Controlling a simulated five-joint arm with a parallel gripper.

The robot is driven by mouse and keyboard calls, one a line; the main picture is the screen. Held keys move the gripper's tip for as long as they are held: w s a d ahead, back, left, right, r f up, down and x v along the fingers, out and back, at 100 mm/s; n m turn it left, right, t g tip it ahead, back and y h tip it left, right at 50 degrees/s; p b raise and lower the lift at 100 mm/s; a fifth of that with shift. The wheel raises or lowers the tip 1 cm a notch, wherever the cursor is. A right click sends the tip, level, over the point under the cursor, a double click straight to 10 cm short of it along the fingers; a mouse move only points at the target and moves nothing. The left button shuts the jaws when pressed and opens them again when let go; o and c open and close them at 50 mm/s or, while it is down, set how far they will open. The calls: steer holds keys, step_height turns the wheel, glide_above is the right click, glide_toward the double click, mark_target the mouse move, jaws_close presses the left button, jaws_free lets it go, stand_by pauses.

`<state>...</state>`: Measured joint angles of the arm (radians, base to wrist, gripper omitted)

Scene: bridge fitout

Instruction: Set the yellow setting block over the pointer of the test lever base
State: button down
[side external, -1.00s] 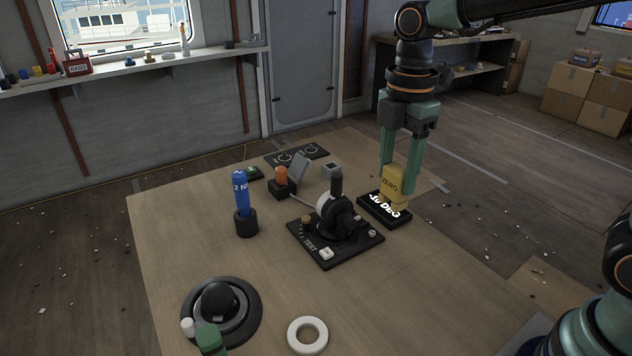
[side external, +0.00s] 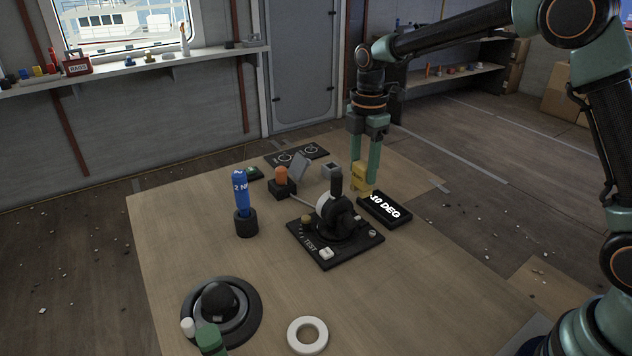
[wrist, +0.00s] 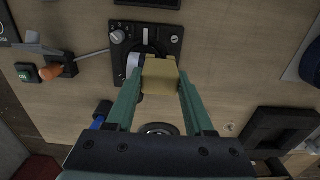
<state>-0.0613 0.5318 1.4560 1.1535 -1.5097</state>
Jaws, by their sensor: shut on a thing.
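In the wrist view the block (wrist: 160,76) sits between the green fingertips (wrist: 160,88) and overlaps part of the test lever base (wrist: 118,72). I cannot make out the pointer. The gap under the block is hard to judge.
The black 10 DEG plate (side external: 385,211) lies right of the base. A blue 2 N tool (side external: 240,190) stands in a black holder to the left. An orange-topped part (side external: 281,176) is behind. A white ring (side external: 307,336) lies in front, with clear wood around it.

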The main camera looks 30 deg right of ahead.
steer(key=w+f, duration=0.1)
steer(key=w+d+f, duration=0.2)
steer(key=f, duration=0.1)
steer(key=shift+w+d, duration=0.25)
steer(key=shift+f, duration=2.4)
steer(key=shift+f, duration=0.95)
steer(key=shift+f, duration=0.35)
steer(key=shift+c, duration=1)
jaws_free()
